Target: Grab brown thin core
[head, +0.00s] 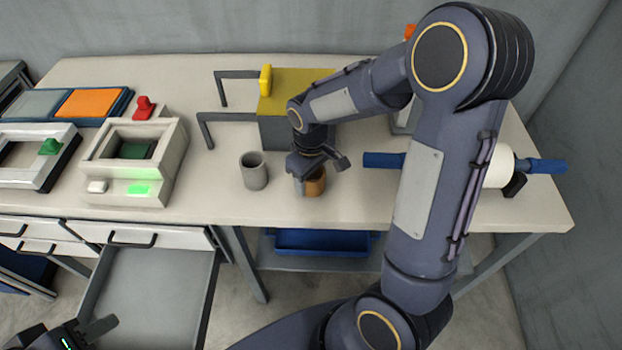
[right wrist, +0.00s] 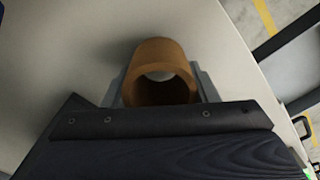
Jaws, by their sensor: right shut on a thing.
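The brown core (head: 316,185) is a short hollow tube standing upright on the white table. My right gripper (head: 308,178) reaches down over it and is shut on it. In the right wrist view the brown core (right wrist: 160,72) shows its open end between the two grey fingers, and my right gripper (right wrist: 163,88) holds it by its sides. Part of the core is hidden behind the gripper. My left gripper (head: 88,335) is at the lower left corner, over the open drawer's side, far from the core. Its fingers are only partly seen.
A grey core (head: 254,172) stands just left of the brown one. A yellow-topped block (head: 290,95) with black bars is behind. A white roll with blue handles (head: 385,160) lies to the right. A beige machine (head: 130,165) stands left. An open drawer (head: 150,290) juts out below.

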